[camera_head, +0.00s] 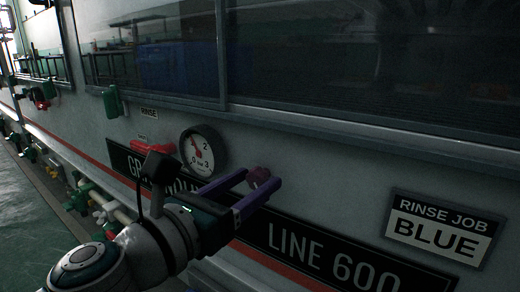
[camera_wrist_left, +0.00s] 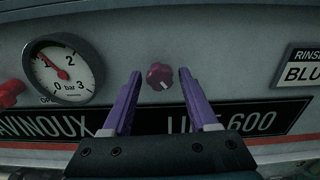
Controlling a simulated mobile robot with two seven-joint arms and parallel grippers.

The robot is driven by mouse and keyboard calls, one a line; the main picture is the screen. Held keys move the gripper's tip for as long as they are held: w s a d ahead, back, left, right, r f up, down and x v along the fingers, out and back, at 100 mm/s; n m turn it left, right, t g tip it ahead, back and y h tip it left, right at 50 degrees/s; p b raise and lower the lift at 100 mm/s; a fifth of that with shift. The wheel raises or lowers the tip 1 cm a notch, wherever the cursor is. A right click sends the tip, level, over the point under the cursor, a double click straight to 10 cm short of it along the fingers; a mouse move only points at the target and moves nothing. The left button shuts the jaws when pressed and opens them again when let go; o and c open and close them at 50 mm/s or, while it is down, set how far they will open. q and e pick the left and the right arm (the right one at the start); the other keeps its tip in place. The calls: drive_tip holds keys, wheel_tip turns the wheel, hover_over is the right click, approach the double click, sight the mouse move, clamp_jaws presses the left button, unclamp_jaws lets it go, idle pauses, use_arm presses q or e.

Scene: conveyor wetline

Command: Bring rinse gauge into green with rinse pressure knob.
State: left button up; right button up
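The rinse gauge (camera_head: 197,152) is a round white dial with a dark rim, marked in bar; in the left wrist view it (camera_wrist_left: 64,69) shows a red needle pointing up and left, near the 1. In the wrist view (camera_wrist_left: 160,74) gaps show on both sides. My right gripper is out of view.
A red handle (camera_head: 152,148) is left of the gauge, close to my left wrist. A dark LINE 600 plate (camera_head: 325,258) runs below the knob. A RINSE JOB BLUE sign (camera_head: 441,229) is at the right. A window ledge (camera_head: 370,128) juts out above.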

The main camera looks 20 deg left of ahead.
use_arm(q)
drive_tip(key=shift+s, duration=0.1)
drive_tip(key=shift+p+v, duration=0.4)
drive_tip(key=shift+v, duration=2.55)
